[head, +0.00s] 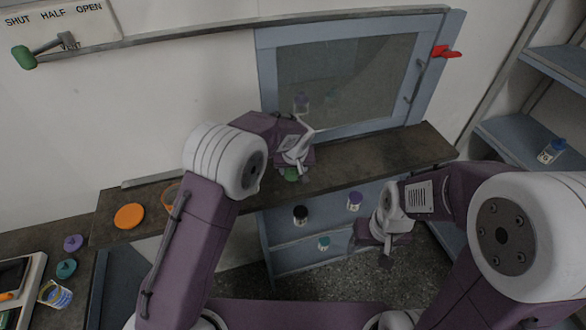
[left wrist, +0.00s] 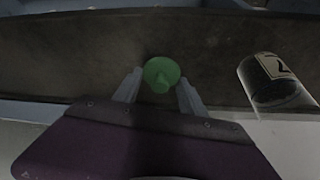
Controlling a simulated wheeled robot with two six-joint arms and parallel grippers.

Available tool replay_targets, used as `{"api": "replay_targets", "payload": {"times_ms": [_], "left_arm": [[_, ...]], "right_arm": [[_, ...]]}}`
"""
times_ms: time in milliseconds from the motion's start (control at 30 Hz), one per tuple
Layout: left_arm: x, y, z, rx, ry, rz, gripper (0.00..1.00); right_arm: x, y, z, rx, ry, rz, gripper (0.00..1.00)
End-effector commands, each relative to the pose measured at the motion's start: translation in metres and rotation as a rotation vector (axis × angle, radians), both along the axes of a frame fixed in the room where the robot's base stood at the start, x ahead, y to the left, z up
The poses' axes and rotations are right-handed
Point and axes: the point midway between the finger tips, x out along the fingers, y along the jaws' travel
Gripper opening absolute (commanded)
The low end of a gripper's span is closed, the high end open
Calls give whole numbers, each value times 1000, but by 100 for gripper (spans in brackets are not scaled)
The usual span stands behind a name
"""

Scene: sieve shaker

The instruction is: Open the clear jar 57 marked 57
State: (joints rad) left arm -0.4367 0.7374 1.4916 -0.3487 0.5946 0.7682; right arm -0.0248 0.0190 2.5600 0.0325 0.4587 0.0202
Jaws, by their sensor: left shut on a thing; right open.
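My left gripper (head: 291,172) is over the dark counter below the framed window. In the left wrist view its two fingers (left wrist: 160,92) flank a round green lid with a knob (left wrist: 161,74), and they are shut on it. A bit of this green lid (head: 290,175) shows under the gripper in the head view. A clear jar with a pale label and dark contents (left wrist: 275,88) shows at the right of the left wrist view, apart from the fingers; I cannot read its full number. My right gripper (head: 384,256) is open and empty, in front of the counter.
An orange lid (head: 129,216) lies on the counter's left part. Jars with black (head: 300,213), purple (head: 354,200) and teal (head: 323,242) lids stand on lower shelves. A blue-topped jar (head: 551,149) is on the right shelf. A green-knobbed lever (head: 25,57) is upper left.

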Motion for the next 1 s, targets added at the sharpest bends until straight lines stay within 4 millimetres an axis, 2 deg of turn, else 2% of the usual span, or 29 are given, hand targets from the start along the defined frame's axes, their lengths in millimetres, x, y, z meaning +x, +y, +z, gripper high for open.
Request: {"api": "replay_targets", "payload": {"times_ms": [233, 267, 333, 600, 733, 1000], "left_arm": [[0, 0, -4, 0, 0, 0, 0], [0, 0, -4, 0, 0, 0, 52], [0, 0, -3, 0, 0, 0, 71], [0, 0, -3, 0, 0, 0, 71], [-2, -1, 7, 0, -1, 0, 71], [-27, -3, 70, -1, -5, -1, 71]], "right_arm": [[0, 0, -5, 0, 0, 0, 65], [0, 0, -4, 0, 0, 0, 65], [0, 0, -3, 0, 0, 0, 65], [0, 0, -3, 0, 0, 0, 65], [0, 0, 0, 0, 0, 0, 65], [0, 0, -1, 0, 0, 0, 65]]}}
